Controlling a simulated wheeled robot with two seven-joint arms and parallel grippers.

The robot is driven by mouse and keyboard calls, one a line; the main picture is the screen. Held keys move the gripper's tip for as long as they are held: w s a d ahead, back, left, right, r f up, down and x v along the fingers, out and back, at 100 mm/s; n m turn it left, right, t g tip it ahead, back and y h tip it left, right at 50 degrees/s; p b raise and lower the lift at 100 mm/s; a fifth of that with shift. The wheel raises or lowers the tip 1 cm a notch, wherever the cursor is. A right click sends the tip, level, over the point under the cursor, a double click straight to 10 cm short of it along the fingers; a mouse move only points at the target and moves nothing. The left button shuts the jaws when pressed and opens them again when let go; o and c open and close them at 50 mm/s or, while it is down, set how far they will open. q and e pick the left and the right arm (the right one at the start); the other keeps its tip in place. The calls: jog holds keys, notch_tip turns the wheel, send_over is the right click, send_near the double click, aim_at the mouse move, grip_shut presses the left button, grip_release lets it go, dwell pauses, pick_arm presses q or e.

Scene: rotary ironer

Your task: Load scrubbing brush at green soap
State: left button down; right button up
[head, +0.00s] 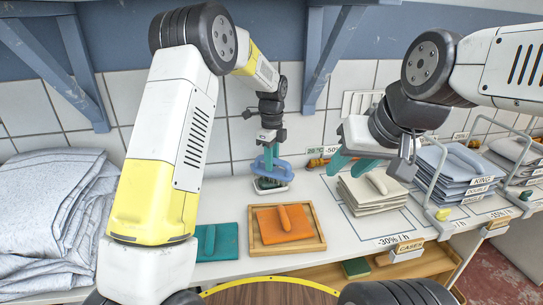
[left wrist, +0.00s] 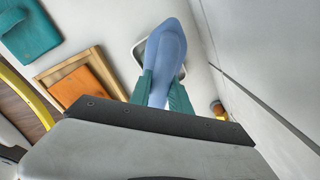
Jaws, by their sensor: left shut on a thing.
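My left gripper (head: 268,152) is shut on the blue scrubbing brush (head: 272,168), near the tiled wall. In the left wrist view the blue brush (left wrist: 166,52) extends out from between the teal fingers (left wrist: 165,92). A small white-rimmed dish (head: 271,190) lies right below the brush, with something dark green in it, mostly hidden by the brush. I cannot tell whether the brush touches it. The dish rim (left wrist: 138,52) also shows behind the brush in the left wrist view. My right gripper (head: 350,163) has its teal fingers apart and empty, beside the cream cloth stack.
An orange block with a handle (head: 284,223) lies on a wooden tray (head: 255,246), and a teal one (head: 217,241) lies left of it. Folded cream cloths (head: 373,191) and blue-grey cloths (head: 455,172) stand right. Bulky grey linen (head: 50,215) fills the left.

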dwell(0.4)
pick_arm(q)
jog(key=shift+r, duration=3.5)
jog(key=shift+s, duration=0.1)
